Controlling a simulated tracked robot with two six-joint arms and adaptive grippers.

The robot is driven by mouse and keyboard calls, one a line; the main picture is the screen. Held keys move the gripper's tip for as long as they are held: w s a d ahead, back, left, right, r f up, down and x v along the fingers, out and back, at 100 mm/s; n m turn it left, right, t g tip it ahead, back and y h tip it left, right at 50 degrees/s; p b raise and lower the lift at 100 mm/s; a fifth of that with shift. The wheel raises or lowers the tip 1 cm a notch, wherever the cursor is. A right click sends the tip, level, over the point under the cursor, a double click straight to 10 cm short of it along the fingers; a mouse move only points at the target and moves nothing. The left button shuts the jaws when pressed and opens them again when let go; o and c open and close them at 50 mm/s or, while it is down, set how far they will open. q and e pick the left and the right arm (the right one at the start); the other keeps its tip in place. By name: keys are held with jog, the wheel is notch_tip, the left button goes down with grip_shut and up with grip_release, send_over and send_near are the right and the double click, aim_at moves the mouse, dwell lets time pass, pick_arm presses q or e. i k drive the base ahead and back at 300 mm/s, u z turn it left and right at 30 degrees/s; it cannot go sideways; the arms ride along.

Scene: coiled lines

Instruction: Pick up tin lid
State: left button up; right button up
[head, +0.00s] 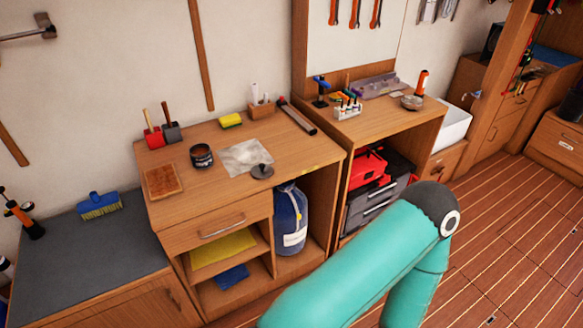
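A small dark grey disc with a raised middle (262,171), which looks like the tin lid, lies near the front right edge of the wooden bench top (215,190). It touches or sits close to a crumpled clear plastic sheet (240,154). A dark round tin (202,156) stands to its left on the same bench. One of my teal arms shows at the lower right, bent at the elbow, in front of the benches. Neither gripper is in view.
A brown square block (163,181), a yellow sponge (231,121) and a long dark tube (297,116) also lie on the bench. A second bench (385,127) on the right holds small bottles and a metal bowl (411,102). The bench front around the disc is clear.

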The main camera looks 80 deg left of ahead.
aim_at(260, 170)
jog(key=z, duration=0.05)
jog(key=i, duration=1.4)
jog(key=u, duration=2.25)
jog(key=i, duration=0.2)
jog(key=u, duration=1.8)
jog(key=k, duration=0.5)
jog(key=u, duration=0.4)
jog(key=i, duration=1.55)
jog(key=z, duration=0.45)
